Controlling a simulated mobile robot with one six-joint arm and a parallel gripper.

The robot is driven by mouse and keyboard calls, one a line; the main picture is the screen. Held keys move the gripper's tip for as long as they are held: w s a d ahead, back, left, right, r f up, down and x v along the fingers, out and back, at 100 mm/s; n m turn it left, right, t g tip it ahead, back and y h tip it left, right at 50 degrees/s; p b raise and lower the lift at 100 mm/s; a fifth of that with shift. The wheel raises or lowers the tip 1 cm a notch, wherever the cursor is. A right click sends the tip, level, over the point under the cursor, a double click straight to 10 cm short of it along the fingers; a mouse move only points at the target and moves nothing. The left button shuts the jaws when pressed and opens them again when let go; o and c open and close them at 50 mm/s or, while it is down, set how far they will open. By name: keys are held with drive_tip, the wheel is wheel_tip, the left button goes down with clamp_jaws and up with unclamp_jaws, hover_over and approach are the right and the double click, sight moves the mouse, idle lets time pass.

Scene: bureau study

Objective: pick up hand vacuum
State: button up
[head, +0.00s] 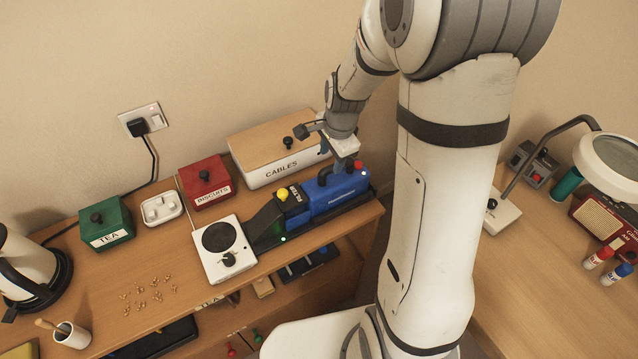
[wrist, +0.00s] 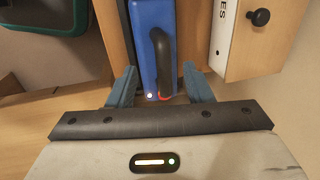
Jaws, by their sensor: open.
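The hand vacuum (head: 338,193) lies on the wooden bureau top, with a blue body, a dark middle section with a yellow button, and a dark green nozzle pointing left. Its black handle loop rises from the blue body. In the wrist view the blue body (wrist: 143,35) and the handle (wrist: 160,62) lie ahead between my fingers. My gripper (head: 340,160) is just above the blue end of the vacuum. In the wrist view my gripper (wrist: 160,86) is open, one blue-grey finger on each side of the body's near end. I see no contact.
The white CABLES box (head: 283,165) stands close behind the vacuum. A white hotplate (head: 223,266) is just left of the nozzle. A red BISCUITS box (head: 207,191) and a green TEA box (head: 105,232) stand further left. The bureau's front edge is close in front.

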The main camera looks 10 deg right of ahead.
sight(329, 168)
drive_tip(key=shift+w+a+f+p, duration=0.1)
drive_tip(key=shift+w+f+p, duration=0.2)
drive_tip(key=shift+f, duration=0.9)
drive_tip(key=shift+w+a+f+p, duration=0.1)
drive_tip(key=shift+w+f+p, duration=0.15)
drive_tip(key=shift+f, duration=1)
drive_tip(key=shift+w+f+p, duration=0.2)
drive_tip(key=shift+w+f, duration=0.15)
drive_tip(key=shift+f, duration=0.85)
drive_tip(key=shift+c, duration=0.3)
clamp_jaws()
